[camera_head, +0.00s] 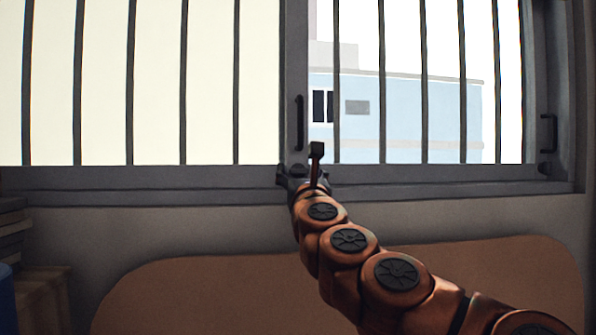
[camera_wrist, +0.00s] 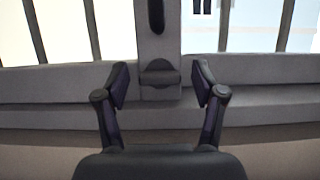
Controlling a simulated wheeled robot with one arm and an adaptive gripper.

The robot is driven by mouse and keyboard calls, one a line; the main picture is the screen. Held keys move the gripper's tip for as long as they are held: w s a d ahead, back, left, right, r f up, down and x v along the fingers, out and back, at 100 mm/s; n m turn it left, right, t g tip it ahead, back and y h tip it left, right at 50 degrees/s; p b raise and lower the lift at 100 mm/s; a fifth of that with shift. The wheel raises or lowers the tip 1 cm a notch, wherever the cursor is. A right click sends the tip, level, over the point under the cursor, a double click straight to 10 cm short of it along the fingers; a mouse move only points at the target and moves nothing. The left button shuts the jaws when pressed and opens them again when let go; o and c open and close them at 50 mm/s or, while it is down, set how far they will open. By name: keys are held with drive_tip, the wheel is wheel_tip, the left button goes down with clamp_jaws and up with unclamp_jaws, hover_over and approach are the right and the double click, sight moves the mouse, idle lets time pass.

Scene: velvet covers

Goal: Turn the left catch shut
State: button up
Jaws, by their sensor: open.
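The left catch (camera_wrist: 159,73) is a small dark piece with a rounded top and a wide lower part. It sits low on the grey middle upright of the window, just below a black pull handle (camera_wrist: 156,15). My gripper (camera_wrist: 160,83) is open and empty, with one finger on each side of the catch in the picture and a gap on both sides. I cannot tell how far the fingertips are from it in depth. In the head view my gripper (camera_head: 303,174) is at the foot of the upright and mostly hides the catch.
A second catch (camera_head: 545,168) sits at the window's lower right, below another black handle (camera_head: 549,133). Dark vertical bars (camera_head: 382,80) cross the window. The grey sill (camera_head: 150,185) runs below. A brown rounded panel (camera_head: 200,290) stands underneath, with a wooden box (camera_head: 42,295) at left.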

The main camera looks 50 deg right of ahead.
drive_tip(key=c, duration=1.1)
drive_tip(key=shift+c, duration=0.2)
